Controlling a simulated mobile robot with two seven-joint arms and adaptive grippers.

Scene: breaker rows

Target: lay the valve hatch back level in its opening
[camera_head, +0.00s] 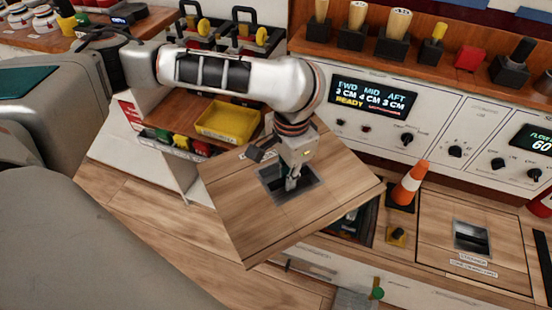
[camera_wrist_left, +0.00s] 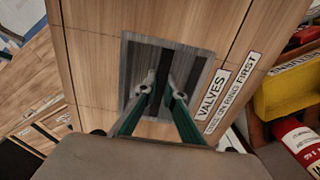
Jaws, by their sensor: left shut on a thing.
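The valve hatch (camera_head: 240,222) is a square wooden panel with a recessed metal pull in its middle. Its label reads VALVES in the left wrist view, where the hatch (camera_wrist_left: 88,60) fills much of the picture. My left gripper (camera_head: 291,183) is shut on the pull, fingers inside the recess (camera_wrist_left: 160,90). The hatch is turned askew to the deck and appears raised, its left part out past the deck edge. A dark opening (camera_head: 358,226) shows beyond its right corner; the hatch hides the rest of it. My right gripper is not in view.
An orange and white cone (camera_head: 410,184) stands close right of the hatch, with a small yellow-topped piece (camera_head: 397,235) near it. A second hatch (camera_head: 440,215) lies to the right. A control panel (camera_head: 350,78) stands behind; a yellow bin (camera_head: 228,121) sits on a shelf.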

